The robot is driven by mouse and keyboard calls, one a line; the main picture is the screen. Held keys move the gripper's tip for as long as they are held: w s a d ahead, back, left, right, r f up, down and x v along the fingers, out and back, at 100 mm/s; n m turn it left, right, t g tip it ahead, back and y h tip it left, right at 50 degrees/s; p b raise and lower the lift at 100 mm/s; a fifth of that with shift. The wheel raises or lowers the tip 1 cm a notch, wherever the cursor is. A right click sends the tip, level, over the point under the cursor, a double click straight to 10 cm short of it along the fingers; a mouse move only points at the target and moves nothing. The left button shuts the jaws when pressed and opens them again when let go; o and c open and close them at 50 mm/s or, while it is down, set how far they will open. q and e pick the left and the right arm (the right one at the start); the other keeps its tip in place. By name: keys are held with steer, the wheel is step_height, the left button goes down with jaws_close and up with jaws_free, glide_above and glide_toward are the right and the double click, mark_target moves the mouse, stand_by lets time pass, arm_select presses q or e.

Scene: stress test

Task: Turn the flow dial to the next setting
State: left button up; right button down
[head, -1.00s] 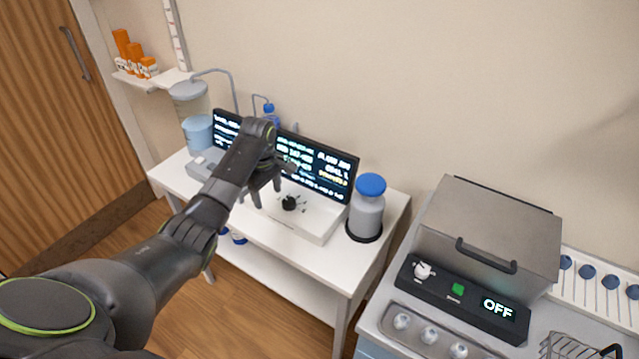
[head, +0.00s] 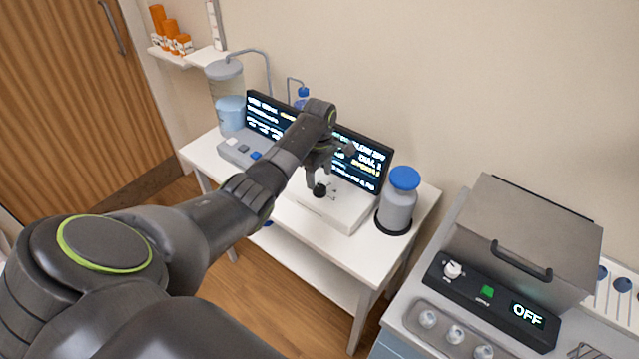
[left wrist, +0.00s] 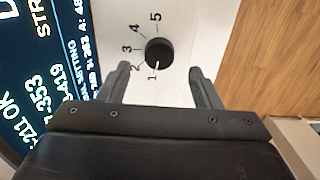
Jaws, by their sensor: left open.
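The flow dial is a round black knob (head: 320,190) on the white top of a device on the table. In the left wrist view the dial (left wrist: 158,50) has numbers 1 to 5 around it, and its white mark points towards 1. My left gripper (head: 320,172) is over the dial, open and empty. In the left wrist view the fingertips of my left gripper (left wrist: 160,69) stand apart on either side, short of the dial, with no contact visible. My right gripper is not in view.
A screen (head: 362,160) stands behind the dial. A blue-capped bottle (head: 397,207) is to its right, and a grey box with buttons (head: 240,152) to its left. A metal unit reading OFF (head: 527,316) stands on the counter at right.

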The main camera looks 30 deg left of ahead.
mark_target(320, 188)
arm_select(q)
step_height(320, 188, down, 4)
steer(key=shift+r, duration=0.1)
steer(key=shift+f, duration=0.45)
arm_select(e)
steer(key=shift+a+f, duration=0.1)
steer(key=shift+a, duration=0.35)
arm_select(q)
steer(key=c, duration=1)
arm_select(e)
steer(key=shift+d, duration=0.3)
